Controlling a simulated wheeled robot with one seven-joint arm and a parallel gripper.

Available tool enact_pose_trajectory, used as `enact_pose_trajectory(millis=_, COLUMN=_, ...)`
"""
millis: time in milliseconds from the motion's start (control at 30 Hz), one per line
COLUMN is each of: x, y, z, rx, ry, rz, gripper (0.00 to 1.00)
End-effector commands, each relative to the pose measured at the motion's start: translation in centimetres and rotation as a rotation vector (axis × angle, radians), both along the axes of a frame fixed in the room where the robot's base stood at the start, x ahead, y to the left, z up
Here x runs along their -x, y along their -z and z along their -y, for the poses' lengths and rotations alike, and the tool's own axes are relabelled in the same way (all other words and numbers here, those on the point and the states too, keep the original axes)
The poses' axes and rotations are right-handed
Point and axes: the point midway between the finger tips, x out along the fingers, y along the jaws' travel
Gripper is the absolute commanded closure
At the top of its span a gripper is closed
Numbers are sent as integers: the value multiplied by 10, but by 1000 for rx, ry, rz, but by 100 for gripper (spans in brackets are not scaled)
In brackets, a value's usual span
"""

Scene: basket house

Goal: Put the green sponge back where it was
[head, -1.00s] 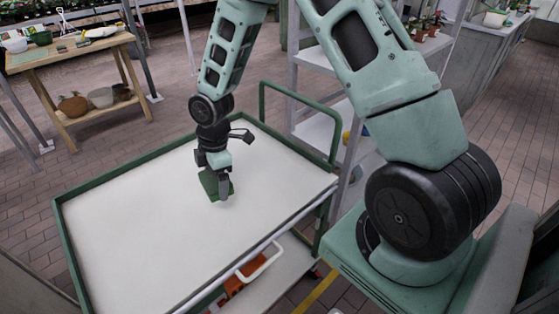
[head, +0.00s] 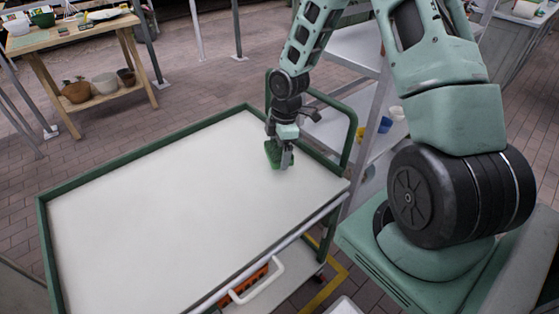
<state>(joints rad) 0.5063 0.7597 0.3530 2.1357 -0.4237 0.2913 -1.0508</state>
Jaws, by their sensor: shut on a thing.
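The green sponge (head: 272,152) is in my gripper (head: 280,160), near the right end of the white-topped cart (head: 150,210). My gripper points down and is shut on the sponge. The fingers hide part of the sponge. I cannot tell whether the sponge touches the cart top or hangs just above it.
The rest of the cart top is bare, with a raised green rim and a green handle (head: 345,135) at the right. Grey shelves (head: 345,60) stand behind the handle. A wooden table (head: 75,40) with pots is at the back left. An orange thing (head: 243,287) lies below the cart top.

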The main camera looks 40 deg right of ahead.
Motion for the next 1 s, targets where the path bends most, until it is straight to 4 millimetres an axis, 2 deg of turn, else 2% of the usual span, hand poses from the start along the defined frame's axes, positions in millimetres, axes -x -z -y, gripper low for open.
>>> enact_pose_trajectory(millis=167, x=0, y=14, z=-1, rx=0, ry=-2, rz=-1, gripper=36)
enact_pose_trajectory(millis=367, x=0, y=41, z=-1, rx=0, ry=-2, rz=0, gripper=36)
enact_pose_trajectory(millis=767, x=0, y=46, z=0, rx=0, ry=-1, rz=1, gripper=36)
enact_pose_trajectory(millis=800, x=0, y=45, z=0, rx=1, ry=0, rz=2, gripper=4)
enact_pose_trajectory(millis=833, x=0, y=45, z=0, rx=1, ry=0, rz=2, gripper=0)
enact_pose_trajectory(millis=1000, x=0, y=45, z=0, rx=1, ry=-1, rz=2, gripper=0)
